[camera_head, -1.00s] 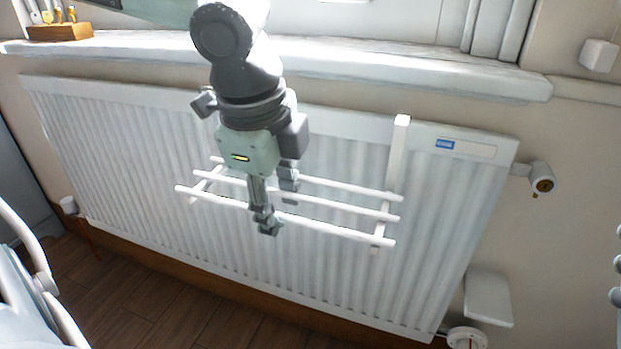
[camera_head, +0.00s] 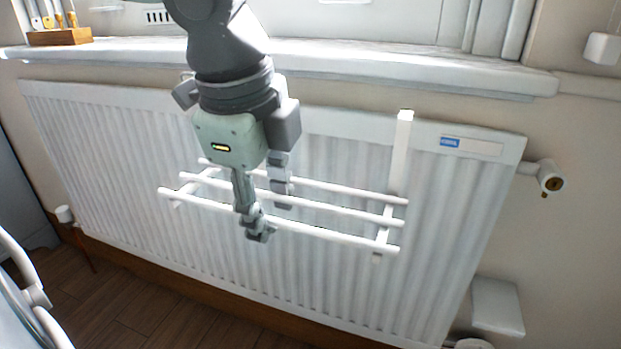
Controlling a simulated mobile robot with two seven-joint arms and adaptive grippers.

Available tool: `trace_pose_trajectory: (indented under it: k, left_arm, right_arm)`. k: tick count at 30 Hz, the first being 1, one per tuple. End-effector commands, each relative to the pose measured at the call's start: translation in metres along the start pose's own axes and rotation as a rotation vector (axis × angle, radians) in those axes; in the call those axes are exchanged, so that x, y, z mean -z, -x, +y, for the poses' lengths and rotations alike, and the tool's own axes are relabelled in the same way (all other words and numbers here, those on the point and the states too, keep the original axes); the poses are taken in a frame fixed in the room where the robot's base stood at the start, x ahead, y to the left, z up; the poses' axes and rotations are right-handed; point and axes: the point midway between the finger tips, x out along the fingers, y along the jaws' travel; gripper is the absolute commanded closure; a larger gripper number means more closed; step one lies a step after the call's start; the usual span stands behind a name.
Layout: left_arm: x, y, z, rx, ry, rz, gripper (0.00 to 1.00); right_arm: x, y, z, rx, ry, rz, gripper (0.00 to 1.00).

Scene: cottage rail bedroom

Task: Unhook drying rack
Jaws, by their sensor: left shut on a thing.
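The white drying rack (camera_head: 340,233) has three long rods and a tall flat arm at its right that reaches the top edge of the radiator (camera_head: 130,140). My left gripper (camera_head: 270,222) comes down from above in the middle of the rack. It is shut on the rack's rods, with one finger in front of the front rod and the other behind. The rack's left arm is mostly hidden behind my gripper. I cannot tell whether the right arm still touches the radiator's top. My right gripper does not show.
The white windowsill (camera_head: 400,70) juts out above the radiator. A wooden block with small items (camera_head: 60,37) stands on its left end. A valve (camera_head: 548,178) sits at the radiator's right. A pale curved metal frame (camera_head: 30,290) is at lower left. Wooden floor shows below.

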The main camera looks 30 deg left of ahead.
Motion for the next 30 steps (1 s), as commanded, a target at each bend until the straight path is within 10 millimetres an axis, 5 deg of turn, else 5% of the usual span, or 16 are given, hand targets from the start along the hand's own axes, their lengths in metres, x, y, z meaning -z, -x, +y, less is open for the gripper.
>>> trace_pose_trajectory:
  k: [13,30]
  left_arm:
    - [0.0,0.021,0.025,0.003,0.002,0.0,0.9]
    - [0.0,0.025,0.028,0.001,0.001,0.0,0.9]
  right_arm:
    - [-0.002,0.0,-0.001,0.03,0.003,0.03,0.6]
    - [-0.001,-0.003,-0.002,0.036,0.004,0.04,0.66]
